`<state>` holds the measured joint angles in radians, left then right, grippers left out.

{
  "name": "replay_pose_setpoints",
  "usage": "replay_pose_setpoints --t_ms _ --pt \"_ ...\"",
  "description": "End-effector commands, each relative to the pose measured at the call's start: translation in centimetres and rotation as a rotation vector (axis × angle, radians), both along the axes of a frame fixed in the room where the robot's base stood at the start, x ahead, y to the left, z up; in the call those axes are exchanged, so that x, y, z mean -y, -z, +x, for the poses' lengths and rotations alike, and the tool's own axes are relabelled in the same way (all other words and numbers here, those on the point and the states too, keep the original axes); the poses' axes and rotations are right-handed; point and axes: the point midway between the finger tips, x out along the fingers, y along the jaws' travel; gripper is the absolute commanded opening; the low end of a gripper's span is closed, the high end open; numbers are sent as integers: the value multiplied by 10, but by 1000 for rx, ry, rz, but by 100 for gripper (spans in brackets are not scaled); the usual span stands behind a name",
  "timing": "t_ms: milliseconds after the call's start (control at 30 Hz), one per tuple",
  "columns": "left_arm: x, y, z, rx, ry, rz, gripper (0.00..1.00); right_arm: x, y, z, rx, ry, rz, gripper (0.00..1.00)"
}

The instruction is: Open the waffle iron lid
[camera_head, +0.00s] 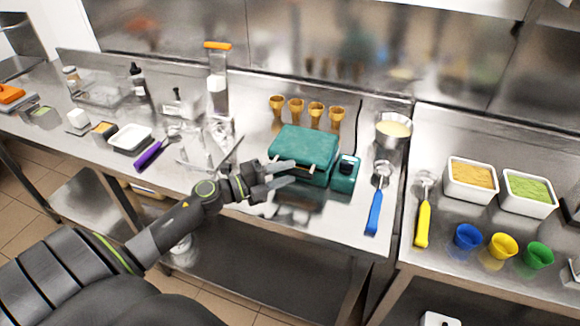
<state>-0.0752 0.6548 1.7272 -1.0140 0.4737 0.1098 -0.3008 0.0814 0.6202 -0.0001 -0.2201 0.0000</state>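The teal waffle iron (303,147) stands on the steel counter in the middle of the head view. Its lid looks closed, and a teal box with a dial is at its right side. My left gripper (292,172) is at the front of the iron, its two fingers apart and pointing right toward the front edge of the lid. Nothing shows between the fingers. I cannot tell whether they touch the lid or its handle. The fingers hide part of the iron's front. A dark, blurred part of my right arm may show at the far right edge; its gripper is not visible.
Several cones (296,108) stand behind the iron, with a batter pot (393,130) to the right. A blue-handled scoop (375,205) lies right of the iron. A clear rack (208,145) and a purple-handled scoop (150,154) are to the left. The counter's front strip is clear.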

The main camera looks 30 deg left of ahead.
Motion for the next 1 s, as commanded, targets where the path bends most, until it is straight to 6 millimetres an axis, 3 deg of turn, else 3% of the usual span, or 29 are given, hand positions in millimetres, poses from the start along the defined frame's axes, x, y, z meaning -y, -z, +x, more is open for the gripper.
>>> replay_pose_setpoints --t_ms 200,467,767,1000 --pt "9 -1 13 -1 1 -2 36 0 -7 0 -1 0 0 0" --pt "9 0 14 -1 2 0 36 0 -7 0 -1 0 0 0" --pt "9 0 14 -1 2 1 1 -1 -7 0 -1 0 1 0" --pt "9 0 13 -1 2 1 0 -2 -7 0 0 1 2 0"
